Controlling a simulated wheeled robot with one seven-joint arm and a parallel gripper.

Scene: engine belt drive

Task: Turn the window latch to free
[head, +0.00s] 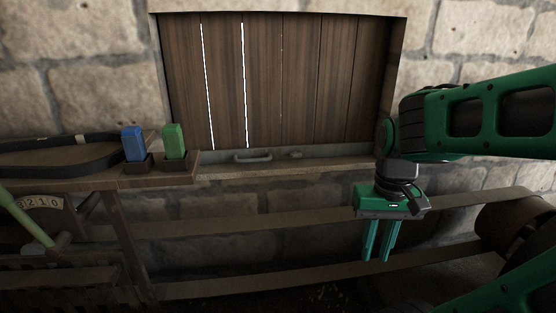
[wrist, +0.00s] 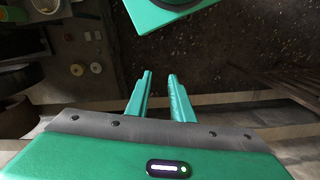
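The window is a wooden plank shutter (head: 265,80), closed in the stone wall. A grey bar handle (head: 253,156) sits at its lower edge. A small grey fitting (head: 293,154) just right of the handle looks like the latch; its exact turn is too small to tell. My gripper (head: 376,258) hangs fingers down, to the right of and lower than the latch, in front of the belt. It touches neither latch nor handle. In the wrist view my gripper (wrist: 160,74) shows its two teal fingers apart with nothing between them. The latch is not visible in the wrist view.
A wide flat belt (head: 300,214) runs across below the sill to a dark drum (head: 520,230) at right. A shelf (head: 160,180) at left holds a blue block (head: 134,144), a green block (head: 175,141) and a black belt loop (head: 60,155). A green lever (head: 25,218) stands at far left.

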